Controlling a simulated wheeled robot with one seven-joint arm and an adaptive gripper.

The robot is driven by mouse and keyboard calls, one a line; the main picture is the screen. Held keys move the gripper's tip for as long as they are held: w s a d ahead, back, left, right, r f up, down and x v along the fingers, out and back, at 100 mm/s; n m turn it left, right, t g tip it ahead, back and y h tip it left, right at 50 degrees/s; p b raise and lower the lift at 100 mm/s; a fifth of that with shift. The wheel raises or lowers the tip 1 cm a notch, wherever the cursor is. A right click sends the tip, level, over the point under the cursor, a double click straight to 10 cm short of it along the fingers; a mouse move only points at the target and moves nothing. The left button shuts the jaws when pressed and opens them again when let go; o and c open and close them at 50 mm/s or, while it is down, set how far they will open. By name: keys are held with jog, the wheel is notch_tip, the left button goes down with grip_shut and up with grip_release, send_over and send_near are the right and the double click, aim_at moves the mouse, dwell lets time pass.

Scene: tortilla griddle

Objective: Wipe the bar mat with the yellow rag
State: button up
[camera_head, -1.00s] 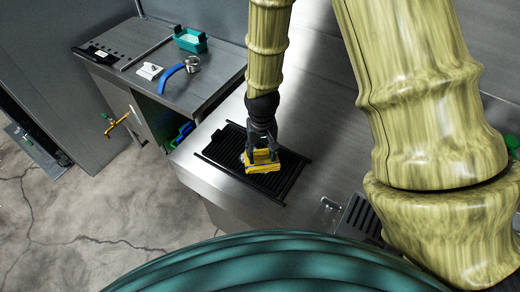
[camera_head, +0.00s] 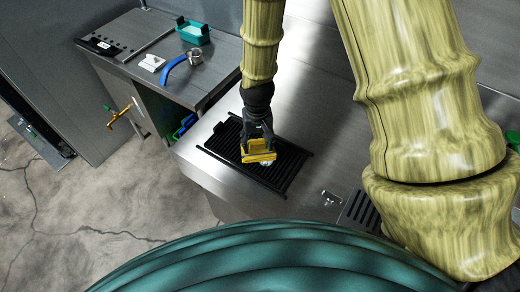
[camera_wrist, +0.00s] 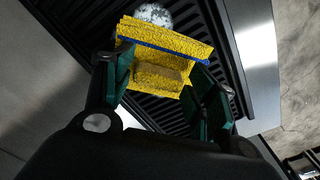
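The black ribbed bar mat (camera_head: 290,166) lies on the steel counter. My gripper (camera_head: 257,143) is over its middle, shut on the yellow rag (camera_head: 259,154), which is low at the mat; contact is hard to confirm. In the wrist view the rag (camera_wrist: 165,52), folded with a blue stripe, sits between the green-padded fingers of my gripper (camera_wrist: 160,88). A whitish speckled patch (camera_wrist: 153,14) shows on the mat (camera_wrist: 90,28) beside the rag's edge. In the head view this patch (camera_head: 266,163) peeks out at the rag's near side. The mat under the rag is hidden.
The steel counter (camera_head: 215,185) has a front edge close to the mat. A side counter (camera_head: 205,80) at the left holds a teal container (camera_head: 192,34), a blue curved item (camera_head: 175,74) and a metal ring (camera_head: 195,56). A dark grate (camera_head: 358,212) lies right of the mat.

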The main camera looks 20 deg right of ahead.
jog(key=shift+r+p, duration=0.4)
dwell(0.3)
jog(key=c, duration=0.7)
jog(key=shift+w+a, duration=0.35)
jog(key=shift+w, duration=0.05)
jog(key=shift+s, duration=0.1)
